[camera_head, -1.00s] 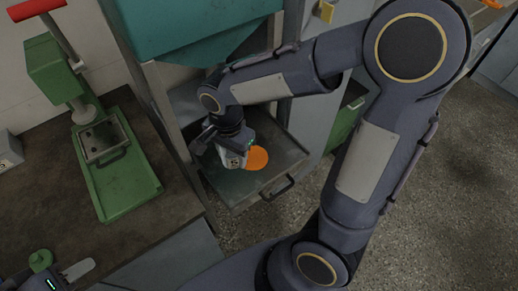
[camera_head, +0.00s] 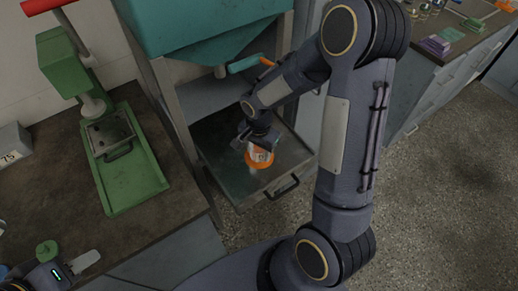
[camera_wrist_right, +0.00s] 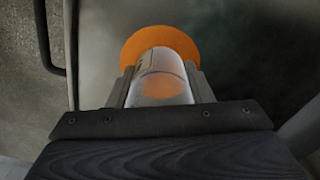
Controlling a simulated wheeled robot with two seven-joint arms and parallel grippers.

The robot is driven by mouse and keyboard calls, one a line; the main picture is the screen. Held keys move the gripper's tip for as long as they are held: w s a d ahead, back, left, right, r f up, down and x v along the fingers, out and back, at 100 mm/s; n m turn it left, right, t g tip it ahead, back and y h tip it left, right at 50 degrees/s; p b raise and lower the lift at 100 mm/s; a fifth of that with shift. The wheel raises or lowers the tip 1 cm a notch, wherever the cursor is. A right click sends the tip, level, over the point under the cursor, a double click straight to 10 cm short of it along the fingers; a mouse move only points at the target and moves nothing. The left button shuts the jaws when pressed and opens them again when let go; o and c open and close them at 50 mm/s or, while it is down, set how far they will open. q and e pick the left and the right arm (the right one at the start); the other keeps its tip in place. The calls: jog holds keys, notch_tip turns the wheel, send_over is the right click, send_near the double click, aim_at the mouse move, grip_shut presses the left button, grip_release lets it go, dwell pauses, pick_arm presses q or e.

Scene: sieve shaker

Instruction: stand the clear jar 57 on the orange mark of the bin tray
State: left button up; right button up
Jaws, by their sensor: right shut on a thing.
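The bin tray (camera_head: 232,183) is pulled out below the teal hopper, with the round orange mark (camera_head: 268,165) on its floor. The clear jar (camera_head: 259,154) is over the mark in the head view. My right gripper (camera_head: 255,143) is shut on it from above. In the right wrist view the jar (camera_wrist_right: 163,70) sits between both fingers, and the orange mark (camera_wrist_right: 137,45) shows around and through it. Whether the jar's base touches the tray is hidden. My left gripper (camera_head: 72,268) is at the lower left over the bench; its jaw opening is unclear.
A green press (camera_head: 120,175) with a red handle stands on the bench (camera_head: 75,220) at left. A box labelled 75 (camera_head: 12,148) is at the far left. The tray's handle (camera_head: 283,188) is at its front. Small items lie on the back right bench.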

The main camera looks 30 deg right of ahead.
jog(key=shift+f, duration=0.1)
jog(key=o, duration=1)
notch_tip(320, 180, up, 11)
jog(key=s+a+r+n+t+y, duration=0.1)
jog(key=s+r+n+t, duration=0.1)
jog(key=s, duration=0.3)
jog(key=s+a+r+n+t+y, duration=0.1)
jog(key=s+r+n, duration=0.3)
jog(key=s+n, duration=0.1)
jog(key=s+a+r+n+t+y, duration=0.1)
jog(key=s+a+r+n+t, duration=0.1)
jog(key=s, duration=0.5)
jog(key=shift+r+n+t+y+p, duration=0.3)
jog(key=shift+r+n+y+p, duration=0.15)
jog(key=shift+n, duration=0.55)
